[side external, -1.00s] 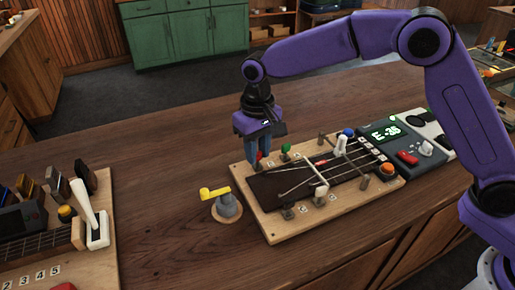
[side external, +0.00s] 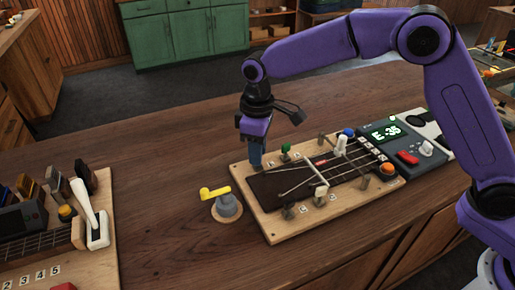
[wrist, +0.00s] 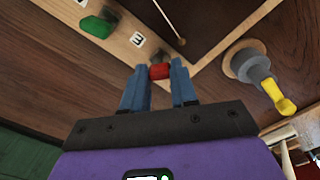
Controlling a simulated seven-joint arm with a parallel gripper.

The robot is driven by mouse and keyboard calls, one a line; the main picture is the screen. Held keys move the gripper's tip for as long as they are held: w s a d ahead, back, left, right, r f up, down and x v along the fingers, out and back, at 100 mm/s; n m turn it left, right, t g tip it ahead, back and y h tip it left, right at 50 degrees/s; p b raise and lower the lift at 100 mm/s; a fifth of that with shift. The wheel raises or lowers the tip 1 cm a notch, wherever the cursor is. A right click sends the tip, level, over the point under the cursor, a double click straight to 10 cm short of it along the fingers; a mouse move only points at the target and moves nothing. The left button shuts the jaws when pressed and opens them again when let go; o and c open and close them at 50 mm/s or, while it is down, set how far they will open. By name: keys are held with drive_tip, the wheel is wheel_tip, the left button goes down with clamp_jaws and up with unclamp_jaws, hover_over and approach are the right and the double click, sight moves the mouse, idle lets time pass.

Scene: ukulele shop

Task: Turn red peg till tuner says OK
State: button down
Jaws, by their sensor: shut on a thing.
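The red peg (wrist: 160,71) sits between the two blue fingertips of my gripper (wrist: 159,76) in the wrist view, and the fingers are shut on it. In the side view my gripper (side external: 256,164) points down at the left corner of the wooden ukulele board (side external: 273,232), and its fingers hide the red peg. The tuner (side external: 376,151) at the board's right end has a lit green display (side external: 385,131) that seems to read E -35; the small digits are hard to be sure of. It does not read OK.
A green peg (side external: 286,148) stands close to my gripper. A grey post with a yellow lever (side external: 214,193) stands on the table left of the board. A second board with a white lever (side external: 89,212) is at far left.

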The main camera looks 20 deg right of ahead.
drive_tip(key=shift+n, duration=0.4)
drive_tip(key=c, duration=0.9)
unclamp_jaws()
drive_tip(key=shift+r, duration=0.1)
wheel_tip(320, 180, up, 17)
drive_tip(key=shift+r, duration=0.15)
